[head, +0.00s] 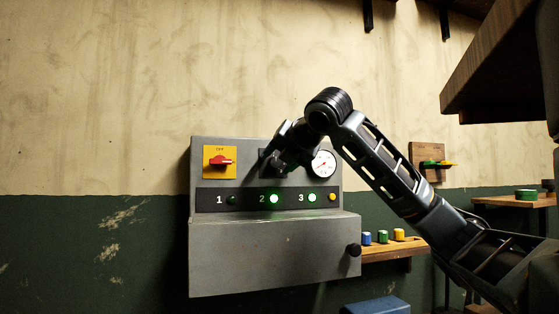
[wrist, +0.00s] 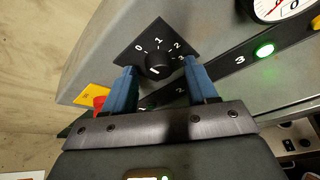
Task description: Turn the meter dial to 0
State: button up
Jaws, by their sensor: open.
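The meter dial is a round black knob (wrist: 159,65) on a black square plate (wrist: 146,46) marked 0, 1, 2 and 3 in the wrist view. I cannot clearly read which number its pointer faces. My gripper (wrist: 159,68) is open, with one blue finger on each side of the knob. Whether the fingers touch it I cannot tell. In the head view my gripper (head: 279,164) is at the front of the grey panel (head: 290,230) and hides most of the dial.
A red switch (head: 221,161) on a yellow plate is left of the dial. A round white gauge (head: 323,163) is close on the right. Below, lamps 2 (head: 274,198) and 3 (head: 312,198) glow green; lamp 1 (head: 232,200) is dark. A wooden shelf (head: 395,251) holds coloured pieces.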

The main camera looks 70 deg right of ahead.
jog(key=b+v, duration=0.1)
jog(key=v, duration=0.6)
jog(key=shift+s+a+r, duration=0.2)
jog(key=shift+s+a, duration=0.05)
dwell(0.5)
